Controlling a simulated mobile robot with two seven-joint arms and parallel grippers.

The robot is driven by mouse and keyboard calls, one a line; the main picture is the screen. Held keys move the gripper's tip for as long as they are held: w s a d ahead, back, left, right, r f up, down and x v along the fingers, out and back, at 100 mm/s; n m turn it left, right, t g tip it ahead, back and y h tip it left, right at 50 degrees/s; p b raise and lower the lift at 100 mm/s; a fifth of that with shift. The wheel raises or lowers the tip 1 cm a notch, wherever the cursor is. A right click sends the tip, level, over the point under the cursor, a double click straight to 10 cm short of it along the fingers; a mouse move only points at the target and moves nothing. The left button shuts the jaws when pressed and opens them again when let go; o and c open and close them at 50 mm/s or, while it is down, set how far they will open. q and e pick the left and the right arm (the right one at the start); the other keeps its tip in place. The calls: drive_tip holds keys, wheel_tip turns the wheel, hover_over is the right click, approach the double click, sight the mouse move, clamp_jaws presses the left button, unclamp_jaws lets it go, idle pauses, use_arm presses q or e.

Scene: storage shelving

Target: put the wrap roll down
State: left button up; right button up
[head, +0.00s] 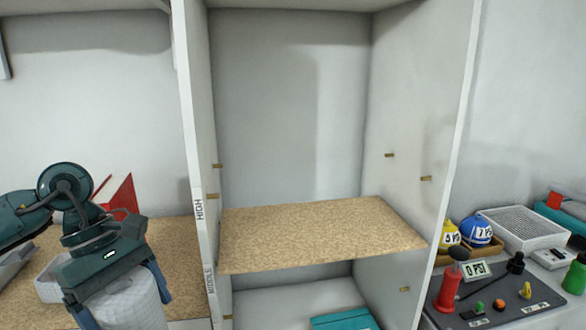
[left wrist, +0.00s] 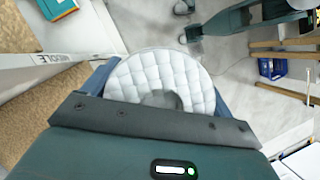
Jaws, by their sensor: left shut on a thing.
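The wrap roll (head: 125,303) is a white, quilted, thick roll at the lower left of the head view. My left gripper (head: 121,290) is shut on it from above, with one blue finger on each side. In the left wrist view the wrap roll (left wrist: 165,72) shows its round end between the fingers of my left gripper (left wrist: 160,85). Its lower end is cut off by the head view's edge, so I cannot tell there whether it touches anything.
The shelf unit's middle board (head: 320,232) is bare. A teal box (head: 343,321) lies on the level below. Right of the unit stand a control panel (head: 490,300), numbered yellow and blue items and a white basket (head: 517,228). A red angular object (head: 122,194) stands behind my left arm.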

use_arm(q)
drive_tip(key=d+f+m+g+y+p, duration=0.2)
drive_tip(key=d+f+m+y, duration=0.2)
drive_tip(key=f+m, duration=0.4)
drive_tip(key=shift+s+d+m+g, duration=0.25)
drive_tip(key=shift+d+m, duration=0.35)
drive_tip(key=shift+m, duration=2.2)
drive_tip(key=shift+f, duration=0.1)
drive_tip(key=shift+w, duration=0.1)
